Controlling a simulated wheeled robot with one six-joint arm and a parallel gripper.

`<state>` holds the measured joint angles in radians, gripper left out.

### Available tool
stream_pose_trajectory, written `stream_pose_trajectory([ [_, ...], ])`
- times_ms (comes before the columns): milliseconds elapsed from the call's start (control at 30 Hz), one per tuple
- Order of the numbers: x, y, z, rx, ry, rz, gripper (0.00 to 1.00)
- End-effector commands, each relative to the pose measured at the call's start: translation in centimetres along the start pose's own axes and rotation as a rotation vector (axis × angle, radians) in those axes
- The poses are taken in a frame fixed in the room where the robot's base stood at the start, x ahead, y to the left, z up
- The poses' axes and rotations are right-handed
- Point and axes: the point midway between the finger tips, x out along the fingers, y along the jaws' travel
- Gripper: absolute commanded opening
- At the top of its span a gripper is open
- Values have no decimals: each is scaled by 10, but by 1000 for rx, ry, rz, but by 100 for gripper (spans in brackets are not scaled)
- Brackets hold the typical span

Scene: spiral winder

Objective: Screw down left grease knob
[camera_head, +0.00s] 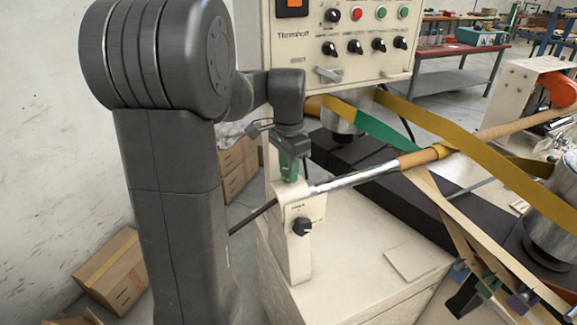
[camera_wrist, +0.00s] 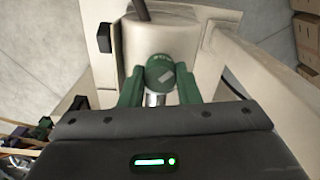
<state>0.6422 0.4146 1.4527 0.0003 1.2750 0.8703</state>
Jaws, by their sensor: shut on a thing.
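The left grease knob (camera_wrist: 161,72) is a round, dark green cap with a pale patch, at the top of the cream housing (camera_wrist: 185,40) in the wrist view. A shiny metal part shows just below it. My gripper (camera_wrist: 159,79) has green fingers on both sides of the knob and is shut on it. In the head view my gripper (camera_head: 290,172) points down onto the top of the cream post (camera_head: 298,230), at the left end of the shiny roller bar (camera_head: 350,180). The fingers hide the knob there.
A control panel (camera_head: 340,45) with buttons and switches stands just behind my arm. A black dial (camera_head: 302,226) sticks out of the post's front. Yellow belts (camera_head: 470,150) run to the right. Cardboard boxes (camera_head: 112,270) stand on the floor at left.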

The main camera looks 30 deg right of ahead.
Motion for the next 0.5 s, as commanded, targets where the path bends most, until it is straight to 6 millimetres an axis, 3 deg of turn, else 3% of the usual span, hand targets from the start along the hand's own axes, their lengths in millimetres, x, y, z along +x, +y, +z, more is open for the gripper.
stream_pose_trajectory([
  [500, -2, 0, -1, 426, 4, -3, 7],
])
